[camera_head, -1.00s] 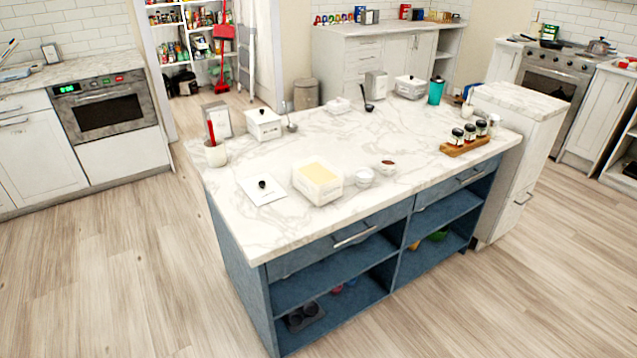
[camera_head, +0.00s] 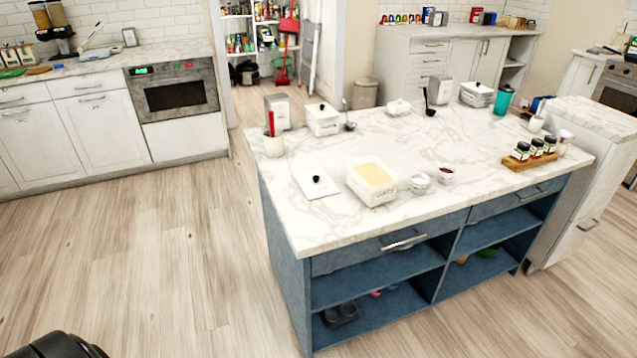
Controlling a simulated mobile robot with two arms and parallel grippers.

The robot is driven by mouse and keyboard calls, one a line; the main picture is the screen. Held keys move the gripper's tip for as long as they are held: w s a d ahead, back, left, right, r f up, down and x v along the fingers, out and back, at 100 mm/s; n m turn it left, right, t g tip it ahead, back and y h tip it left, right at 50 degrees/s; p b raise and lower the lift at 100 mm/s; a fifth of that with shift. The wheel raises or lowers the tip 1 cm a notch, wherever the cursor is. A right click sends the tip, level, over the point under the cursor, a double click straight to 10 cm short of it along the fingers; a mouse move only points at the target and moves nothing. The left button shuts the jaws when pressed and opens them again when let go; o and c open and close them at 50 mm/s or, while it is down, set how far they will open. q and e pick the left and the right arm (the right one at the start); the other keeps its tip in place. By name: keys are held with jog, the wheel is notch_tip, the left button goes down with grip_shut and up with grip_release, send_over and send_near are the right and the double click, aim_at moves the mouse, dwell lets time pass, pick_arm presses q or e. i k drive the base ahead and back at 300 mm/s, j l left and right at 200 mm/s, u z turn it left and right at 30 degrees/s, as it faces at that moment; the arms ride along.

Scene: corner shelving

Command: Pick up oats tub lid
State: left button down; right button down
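A flat white square lid with a black knob (camera_head: 313,188) lies on the marble top of the island (camera_head: 300,222), near its left front part. Just right of it stands an open white rectangular tub (camera_head: 375,195) with pale yellowish contents and lettering on its front that looks like "OATS". The lid lies apart from the tub. Neither gripper's fingers show. A dark rounded part at the lower left corner seems to be mine.
Two small bowls (camera_head: 420,183) stand right of the tub. A white crock with a red utensil (camera_head: 272,146) and a lidded white tub (camera_head: 322,119) stand behind the lid. The wooden floor (camera_head: 170,250) left of the island is clear. Open shelves (camera_head: 380,262) lie below.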

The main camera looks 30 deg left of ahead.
aim_at(316, 184)
jog(key=u, duration=0.5)
jog(key=i+l+u, duration=0.15)
jog(key=u, duration=0.2)
jog(key=i+l+u, duration=0.35)
jog(key=l+u, duration=0.2)
jog(key=u, duration=0.15)
jog(key=i, duration=0.05)
